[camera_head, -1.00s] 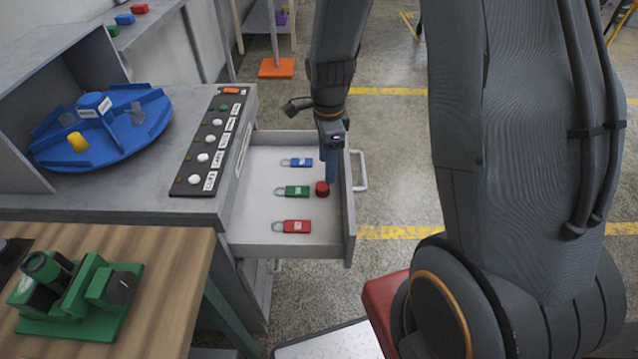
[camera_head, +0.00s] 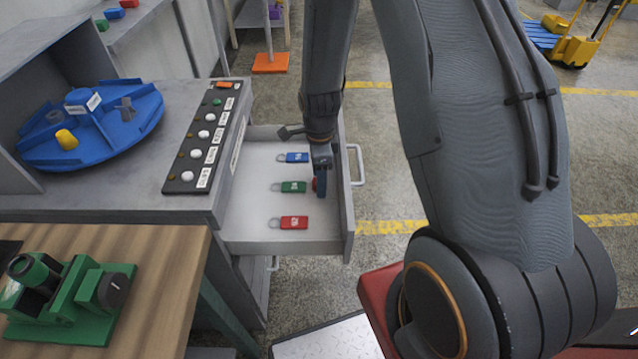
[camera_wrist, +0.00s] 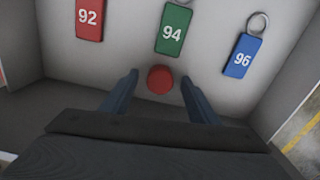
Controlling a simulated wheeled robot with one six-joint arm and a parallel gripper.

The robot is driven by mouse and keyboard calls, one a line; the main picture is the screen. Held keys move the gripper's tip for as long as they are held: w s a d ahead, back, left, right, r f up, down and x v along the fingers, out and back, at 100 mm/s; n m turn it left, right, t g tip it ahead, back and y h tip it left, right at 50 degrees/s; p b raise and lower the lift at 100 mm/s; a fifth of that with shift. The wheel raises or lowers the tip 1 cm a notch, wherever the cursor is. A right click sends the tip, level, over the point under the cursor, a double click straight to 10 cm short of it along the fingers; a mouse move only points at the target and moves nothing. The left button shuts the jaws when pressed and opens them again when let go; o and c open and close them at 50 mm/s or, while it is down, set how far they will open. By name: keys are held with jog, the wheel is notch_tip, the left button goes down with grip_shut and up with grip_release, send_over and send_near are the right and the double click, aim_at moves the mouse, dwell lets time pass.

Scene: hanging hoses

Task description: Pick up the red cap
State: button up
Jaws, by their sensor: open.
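The red cap (camera_wrist: 160,79) is a small round piece on the floor of the open drawer (camera_head: 255,225). In the wrist view it lies between the tips of my gripper's two blue fingers (camera_wrist: 158,88), with a gap on each side. In the head view the red cap (camera_head: 315,184) is mostly hidden behind my gripper (camera_head: 321,185), which reaches down into the drawer near its front panel. My gripper is open and holds nothing.
Padlock-like tags lie beside the cap: red 92 (camera_wrist: 89,18), green 94 (camera_wrist: 173,29) and blue 96 (camera_wrist: 243,56). The drawer's front panel (camera_head: 347,205) stands close to my gripper. A button panel (camera_head: 207,140) and a blue turntable (camera_head: 110,135) are on the cabinet.

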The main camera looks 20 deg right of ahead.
jog(key=c, duration=1.1)
jog(key=shift+r, duration=0.1)
